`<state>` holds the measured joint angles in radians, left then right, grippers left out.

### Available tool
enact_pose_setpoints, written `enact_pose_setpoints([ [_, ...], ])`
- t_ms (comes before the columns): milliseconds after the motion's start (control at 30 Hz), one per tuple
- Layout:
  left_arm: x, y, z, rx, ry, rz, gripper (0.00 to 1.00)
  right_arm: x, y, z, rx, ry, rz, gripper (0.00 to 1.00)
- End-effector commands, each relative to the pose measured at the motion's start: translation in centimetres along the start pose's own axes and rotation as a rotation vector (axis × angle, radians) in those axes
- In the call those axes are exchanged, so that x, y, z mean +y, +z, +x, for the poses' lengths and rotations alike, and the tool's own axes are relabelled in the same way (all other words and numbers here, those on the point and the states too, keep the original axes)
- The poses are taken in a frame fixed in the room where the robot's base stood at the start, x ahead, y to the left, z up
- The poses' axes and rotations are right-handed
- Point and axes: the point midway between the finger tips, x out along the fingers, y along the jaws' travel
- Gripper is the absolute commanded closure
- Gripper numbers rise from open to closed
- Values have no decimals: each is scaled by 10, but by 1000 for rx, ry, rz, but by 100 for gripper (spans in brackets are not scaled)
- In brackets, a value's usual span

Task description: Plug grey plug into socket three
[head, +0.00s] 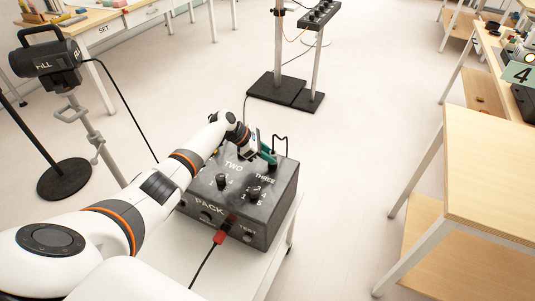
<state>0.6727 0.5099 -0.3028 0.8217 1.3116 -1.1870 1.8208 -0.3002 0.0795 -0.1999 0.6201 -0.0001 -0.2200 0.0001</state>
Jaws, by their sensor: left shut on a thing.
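A dark box lettered PACK (213,206) stands on a white stand, with TWO and THREE lettered on its top. My left gripper (268,156) is at the far right part of the box top, just behind the THREE lettering. It is shut on the grey plug (273,162), which is small and mostly hidden by the jaws. A thin black cable (281,138) loops up beside the jaws. Socket three is hidden under the gripper and plug, so I cannot tell whether the plug is seated in it. My right gripper is out of view.
The box has knobs (222,181) on top and a red plug (222,234) with a black cable at its front. A lamp marked FILL (45,63) stands at left. A wooden table (500,165) is at right, with open floor between.

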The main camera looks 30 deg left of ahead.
Motion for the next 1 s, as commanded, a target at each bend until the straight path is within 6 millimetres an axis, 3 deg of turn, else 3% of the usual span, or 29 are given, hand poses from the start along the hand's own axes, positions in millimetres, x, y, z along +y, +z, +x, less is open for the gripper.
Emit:
enact_pose_setpoints([
  [33, 2, 4, 2, -7, 5, -2, 100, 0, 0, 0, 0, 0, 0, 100],
  [67, 2, 4, 2, -7, 5, -2, 70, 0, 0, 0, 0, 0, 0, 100],
  [200, 2, 3, 2, -5, 4, -2, 48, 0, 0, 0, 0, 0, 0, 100],
  [567, 1, 2, -4, -4, 2, -2, 48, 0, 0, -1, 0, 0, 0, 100],
  [1000, 0, 2, -88, -5, 2, 0, 48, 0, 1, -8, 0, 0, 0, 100],
])
